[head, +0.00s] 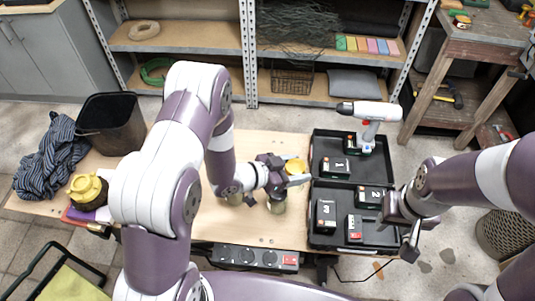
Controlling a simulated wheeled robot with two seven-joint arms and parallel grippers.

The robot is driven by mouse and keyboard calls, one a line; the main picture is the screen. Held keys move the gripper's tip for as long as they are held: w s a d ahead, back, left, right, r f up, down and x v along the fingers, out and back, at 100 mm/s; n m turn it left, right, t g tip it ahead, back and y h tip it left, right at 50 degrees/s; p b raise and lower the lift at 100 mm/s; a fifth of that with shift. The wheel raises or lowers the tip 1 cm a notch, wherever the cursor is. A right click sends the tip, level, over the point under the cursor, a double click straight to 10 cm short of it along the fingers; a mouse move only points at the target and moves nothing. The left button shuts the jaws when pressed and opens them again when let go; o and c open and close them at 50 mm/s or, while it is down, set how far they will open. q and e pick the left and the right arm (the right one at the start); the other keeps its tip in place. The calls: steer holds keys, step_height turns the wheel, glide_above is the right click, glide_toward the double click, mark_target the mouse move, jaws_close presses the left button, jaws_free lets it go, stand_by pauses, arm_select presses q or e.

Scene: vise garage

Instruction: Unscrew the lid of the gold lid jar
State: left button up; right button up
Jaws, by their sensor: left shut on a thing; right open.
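The gold lid (296,165) shows as a round yellow disc between the fingers of my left gripper (298,173), above the wooden bench. My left gripper is shut on it. I cannot tell whether a jar body is under the lid, as the fingers hide that part. A greenish glass jar (277,204) stands just below the gripper in the picture, its top hidden by the gripper. Another jar (234,199) is partly hidden behind my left wrist. My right gripper (409,238) is open and empty at the right edge of the black tray.
A black bin (110,122), a striped cloth (47,158) and a yellow-topped item (87,189) are at the left. A power strip (250,257) runs along the front edge. The bench (262,143) is bare behind the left gripper.

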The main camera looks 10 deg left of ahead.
arm_select(q)
steer(key=shift+s+d+m+g+h, duration=0.15)
steer(key=shift+d+m+g+h, duration=0.2)
steer(key=shift+d, duration=0.3)
steer(key=shift+s+d+m+g+h, duration=0.1)
steer(key=shift+d+m+g+h, duration=0.05)
steer(key=shift+d+m+g, duration=0.4)
jaws_close()
steer(key=w+a+n+t+y+b, duration=0.2)
steer(key=a+n+t+y+b, duration=0.4)
steer(key=a, duration=1.1)
steer(key=s+a+n+y+b, duration=0.2)
steer(key=s+a+b, duration=0.1)
steer(key=a, duration=0.4)
steer(key=s+a+n+y+b, duration=0.1)
steer(key=s+a+n+b, duration=0.15)
steer(key=a, duration=0.55)
steer(key=shift+t+y, duration=0.3)
steer(key=shift+t, duration=0.1)
steer(key=f+b, duration=0.1)
steer(key=f, duration=0.2)
steer(key=f+b, duration=0.1)
steer(key=f, duration=0.3)
steer(key=f+b, duration=0.1)
steer(key=f, duration=0.2)
steer(key=shift+s+a+f, duration=0.2)
steer(key=shift+s+f, duration=0.05)
steer(key=shift+s, duration=0.15)
steer(key=shift+a, duration=0.1)
